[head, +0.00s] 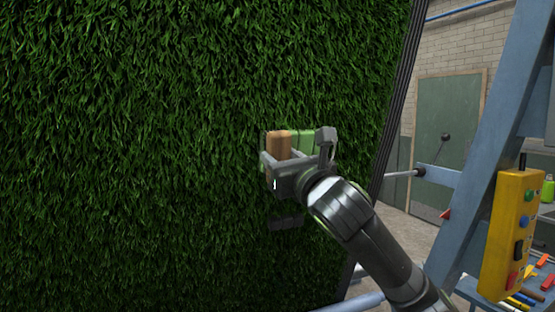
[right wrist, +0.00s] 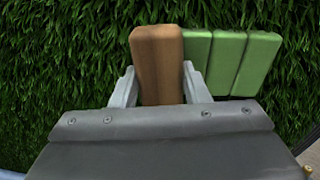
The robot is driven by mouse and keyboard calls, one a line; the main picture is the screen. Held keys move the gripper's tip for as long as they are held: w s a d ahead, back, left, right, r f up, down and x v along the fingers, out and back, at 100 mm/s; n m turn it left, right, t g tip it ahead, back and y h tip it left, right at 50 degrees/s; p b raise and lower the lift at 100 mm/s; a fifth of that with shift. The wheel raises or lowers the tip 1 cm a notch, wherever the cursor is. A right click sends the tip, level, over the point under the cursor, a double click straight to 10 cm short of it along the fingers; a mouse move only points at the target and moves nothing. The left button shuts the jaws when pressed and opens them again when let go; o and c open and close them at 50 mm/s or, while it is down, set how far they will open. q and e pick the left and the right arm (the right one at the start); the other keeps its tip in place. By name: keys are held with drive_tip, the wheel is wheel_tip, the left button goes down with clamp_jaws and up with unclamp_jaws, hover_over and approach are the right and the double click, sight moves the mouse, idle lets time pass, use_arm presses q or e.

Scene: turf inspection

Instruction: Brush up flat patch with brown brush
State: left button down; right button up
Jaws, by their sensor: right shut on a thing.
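My right gripper (head: 296,152) is shut on the brown brush (head: 279,145) in front of the upright turf panel (head: 130,130). In the right wrist view the brush's brown block (right wrist: 157,62) sits between the two fingers (right wrist: 158,78). Several green segments (right wrist: 229,62) adjoin the brown block on its right, and they also show in the head view (head: 303,141). The brush is at or very close to the grass; I cannot tell whether it touches. No flat patch stands out from the rest of the turf. My left gripper is not in view.
The panel's dark edge (head: 398,95) slopes down at the right. Beyond it stand a blue frame (head: 500,130) and a yellow control box (head: 510,235) with buttons. Coloured sticks (head: 530,295) lie at the lower right. A green board (head: 447,130) is on the back wall.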

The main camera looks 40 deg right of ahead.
drive_tip(key=shift+d, duration=0.55)
drive_tip(key=shift+s+d, duration=0.15)
drive_tip(key=shift+d, duration=0.3)
drive_tip(key=d+b, duration=0.1)
drive_tip(key=d, duration=0.1)
drive_tip(key=d+b, duration=0.1)
drive_tip(key=d, duration=0.1)
drive_tip(key=shift+s, duration=0.4)
drive_tip(key=shift+s+d+b, duration=0.15)
drive_tip(key=shift+d+b, duration=0.4)
drive_tip(key=shift+b, duration=0.3)
drive_tip(key=shift+s+d, duration=0.1)
drive_tip(key=shift+d, duration=0.3)
drive_tip(key=shift+s+d+b, duration=0.15)
drive_tip(key=shift+d+b, duration=0.35)
drive_tip(key=shift+b, duration=0.3)
drive_tip(key=shift+s+d+r, duration=0.1)
drive_tip(key=shift+d, duration=0.3)
drive_tip(key=shift+s+d+b, duration=0.2)
drive_tip(key=shift+d+b, duration=0.7)
drive_tip(key=shift+b, duration=0.2)
